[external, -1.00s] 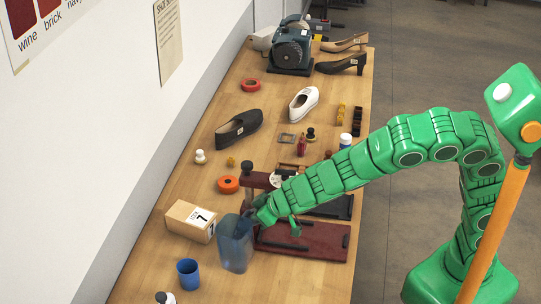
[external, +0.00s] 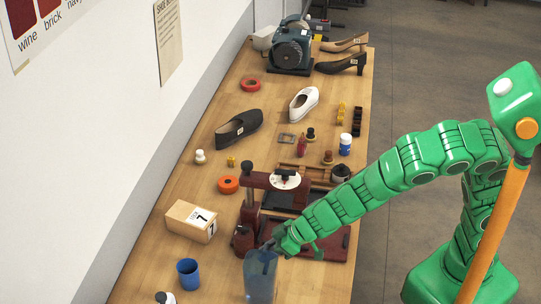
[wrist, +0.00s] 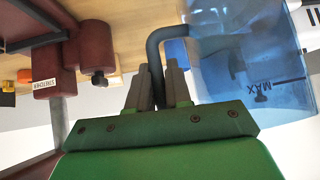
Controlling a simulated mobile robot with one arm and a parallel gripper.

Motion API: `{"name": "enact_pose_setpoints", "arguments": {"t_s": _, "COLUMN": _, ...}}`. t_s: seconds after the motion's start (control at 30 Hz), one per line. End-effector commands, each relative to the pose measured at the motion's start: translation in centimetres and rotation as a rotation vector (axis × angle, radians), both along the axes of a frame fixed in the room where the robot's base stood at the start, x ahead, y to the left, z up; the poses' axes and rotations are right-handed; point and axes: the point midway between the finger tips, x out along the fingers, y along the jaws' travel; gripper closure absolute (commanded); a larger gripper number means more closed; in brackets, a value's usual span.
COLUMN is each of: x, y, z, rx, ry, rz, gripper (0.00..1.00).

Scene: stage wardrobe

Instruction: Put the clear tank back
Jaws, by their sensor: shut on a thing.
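The clear tank (external: 259,278) is see-through and bluish, and hangs upright at the near part of the bench in the external view. In the wrist view the tank (wrist: 245,60) is at the right, with a "MAX" mark and a dark bent handle (wrist: 157,50) on its left side. My gripper (external: 268,244) is shut on that handle. Its fingers (wrist: 157,80) stand on both sides of it in the wrist view. I cannot tell how far the tank's bottom is above the bench. The tank's place is not clear from these views.
A dark red stretcher machine (external: 248,220) with a white dial stands just behind my gripper. A cardboard box (external: 190,221) and a blue cup (external: 188,274) are to the left. Shoes, tape rolls and small bottles lie farther back. Bare wood (external: 215,262) lies between cup and tank.

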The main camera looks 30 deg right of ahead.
Motion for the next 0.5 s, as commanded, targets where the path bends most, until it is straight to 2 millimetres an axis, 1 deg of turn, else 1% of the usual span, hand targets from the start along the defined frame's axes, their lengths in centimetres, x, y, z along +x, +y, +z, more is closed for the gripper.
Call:
{"name": "enact_pose_setpoints", "arguments": {"t_s": 0.17, "x": 0.0, "y": 0.0, "z": -0.6, "rx": 0.002, "ry": -0.001, "rz": 0.001, "gripper": 1.0}}
{"name": "enact_pose_setpoints", "arguments": {"t_s": 0.5, "x": 0.0, "y": 0.0, "z": -3.5, "rx": 0.001, "ry": -0.001, "rz": 0.0, "gripper": 1.0}}
